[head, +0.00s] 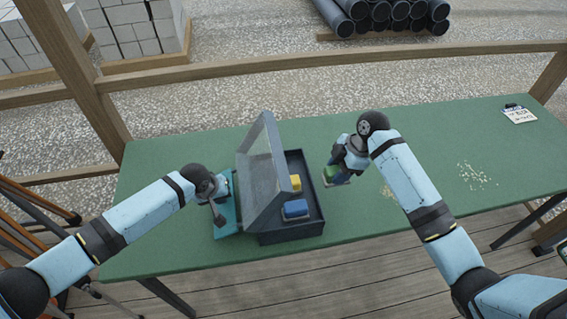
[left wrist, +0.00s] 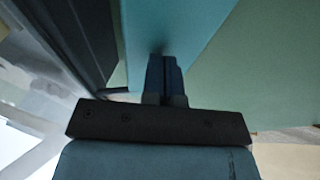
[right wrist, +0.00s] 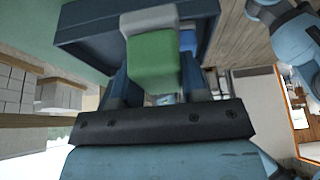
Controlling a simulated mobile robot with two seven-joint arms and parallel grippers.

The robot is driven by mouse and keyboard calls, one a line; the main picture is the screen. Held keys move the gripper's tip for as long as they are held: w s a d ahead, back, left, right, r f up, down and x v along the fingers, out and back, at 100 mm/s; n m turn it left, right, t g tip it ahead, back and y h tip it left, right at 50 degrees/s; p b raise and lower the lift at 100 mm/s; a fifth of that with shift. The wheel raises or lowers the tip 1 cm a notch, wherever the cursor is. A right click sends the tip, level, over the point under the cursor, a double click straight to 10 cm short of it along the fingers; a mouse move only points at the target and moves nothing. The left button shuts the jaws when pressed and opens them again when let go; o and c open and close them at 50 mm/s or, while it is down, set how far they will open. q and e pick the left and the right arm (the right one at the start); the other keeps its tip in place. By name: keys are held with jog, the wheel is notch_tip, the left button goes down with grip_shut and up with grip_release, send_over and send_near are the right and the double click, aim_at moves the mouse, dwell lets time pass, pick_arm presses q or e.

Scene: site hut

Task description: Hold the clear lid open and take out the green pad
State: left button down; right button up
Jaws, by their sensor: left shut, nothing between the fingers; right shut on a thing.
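The dark box (head: 313,172) stands on the green table, with its clear lid (head: 258,160) raised and tilted over its left part. My left gripper (head: 221,188) is just left of the lid; its empty fingers are shut in the left wrist view (left wrist: 165,78). I cannot tell whether they touch the lid. My right gripper (head: 343,170) is shut on the green pad (head: 332,173), outside the box on its right and seemingly above the table. The pad, green with a pale grey layer, shows between the fingers in the right wrist view (right wrist: 152,60).
A blue pad (head: 295,209) and a yellow pad (head: 296,182) are in the box. A teal object (head: 228,214) lies left of the box under my left gripper. Pale crumbs (head: 473,176) and a white tag (head: 519,115) lie on the table's right, otherwise mostly clear.

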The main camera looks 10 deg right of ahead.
aim_at(332, 170)
pick_arm(q)
jog(key=shift+r, duration=0.15)
pick_arm(e)
jog(key=shift+r, duration=0.15)
